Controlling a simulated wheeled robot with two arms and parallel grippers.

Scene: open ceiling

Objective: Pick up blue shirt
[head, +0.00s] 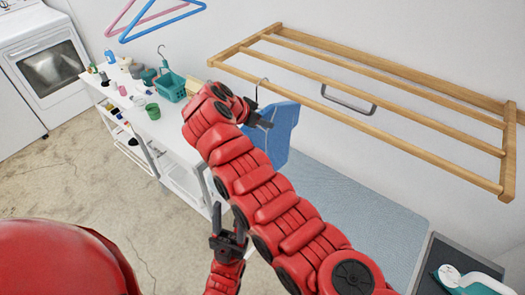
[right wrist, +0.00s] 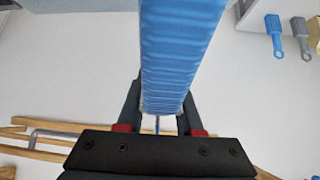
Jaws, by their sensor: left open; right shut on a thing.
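The blue shirt (head: 280,137) hangs below the front edge of the wooden rack in the head view, with a thin hanger hook showing above it. I cannot tell whether the hook touches the rack. My right gripper (head: 262,117) is shut on the shirt near its upper left edge. In the right wrist view the shirt (right wrist: 178,50) runs between the two fingers (right wrist: 160,118), filling the gap. My left gripper (head: 229,222) is open and empty, low in the head view, beside the lower part of my right arm.
The wooden wall rack (head: 375,85) spans the upper right. A light blue padded surface (head: 345,200) lies below it. A white table (head: 165,128) holds a green basket (head: 172,87) and several containers. Blue and pink hangers (head: 150,22) are at the top. A washer (head: 50,65) stands left.

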